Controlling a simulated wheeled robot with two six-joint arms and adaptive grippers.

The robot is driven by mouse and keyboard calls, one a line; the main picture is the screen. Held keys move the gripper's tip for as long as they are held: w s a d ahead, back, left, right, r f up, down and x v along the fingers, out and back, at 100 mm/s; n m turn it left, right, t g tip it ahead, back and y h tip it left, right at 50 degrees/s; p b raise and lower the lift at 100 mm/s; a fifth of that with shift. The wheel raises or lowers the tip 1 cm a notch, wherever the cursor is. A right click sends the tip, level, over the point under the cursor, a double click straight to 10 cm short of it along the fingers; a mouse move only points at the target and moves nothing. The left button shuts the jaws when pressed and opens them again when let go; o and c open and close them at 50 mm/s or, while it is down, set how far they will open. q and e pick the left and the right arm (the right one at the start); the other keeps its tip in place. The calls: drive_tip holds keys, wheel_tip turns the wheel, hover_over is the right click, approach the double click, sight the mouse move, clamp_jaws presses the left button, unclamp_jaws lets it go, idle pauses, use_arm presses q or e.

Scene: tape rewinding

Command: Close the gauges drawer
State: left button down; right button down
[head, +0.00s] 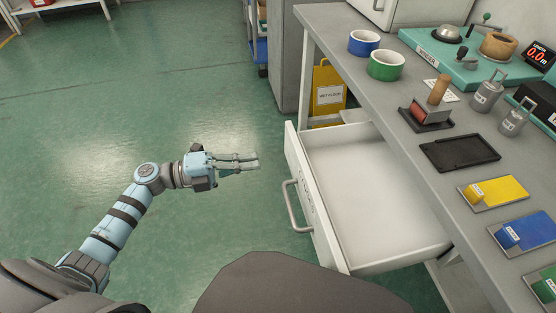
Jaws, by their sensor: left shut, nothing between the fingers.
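The white drawer (372,203) is pulled out from under the grey workbench, and its inside looks empty. Its front panel (314,200) faces left toward my arm, with a grey bar handle (292,208) on it. The lettering on the front is too slanted to read. My left gripper (256,162) is shut and empty. It is to the left of the drawer front, apart from it, and above and left of the handle in the picture. My right gripper is not in view.
The workbench (398,104) carries blue (364,43) and green (386,65) tape rolls, a black tray (459,153), a stamp (431,107) and coloured pads. The green floor left of the drawer is clear.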

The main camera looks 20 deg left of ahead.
sight(291, 157)
use_arm(q)
drive_tip(key=x, duration=0.7)
drive_tip(key=shift+w+d+b, duration=0.1)
drive_tip(key=shift+d+b, duration=0.05)
drive_tip(key=shift+b, duration=0.2)
